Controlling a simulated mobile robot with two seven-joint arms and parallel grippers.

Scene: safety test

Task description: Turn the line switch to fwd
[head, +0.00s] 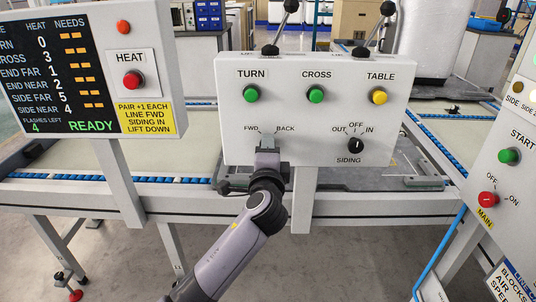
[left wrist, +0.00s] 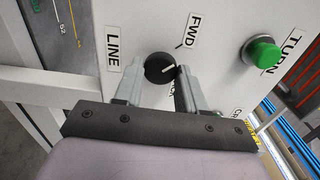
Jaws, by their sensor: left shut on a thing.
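The line switch is a round black knob (left wrist: 158,66) on the white control panel (head: 300,70), between the LINE label (left wrist: 112,49) and the FWD label (left wrist: 187,30) in the left wrist view. Its white pointer mark aims between FWD and the partly hidden BACK label, a little toward FWD. My left gripper (head: 268,153) is at the panel below the FWD and BACK labels. Its two fingers (left wrist: 160,82) are on either side of the knob, shut on it. In the head view my gripper hides the knob. My right gripper is not in view.
Close by on the panel are the green TURN button (head: 251,93), the green CROSS button (head: 316,95), the yellow TABLE button (head: 379,96) and the black SIDING knob (head: 356,146). Joysticks (head: 280,28) stand on top. A HEAT panel (head: 85,70) is left, a START panel (head: 510,160) right.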

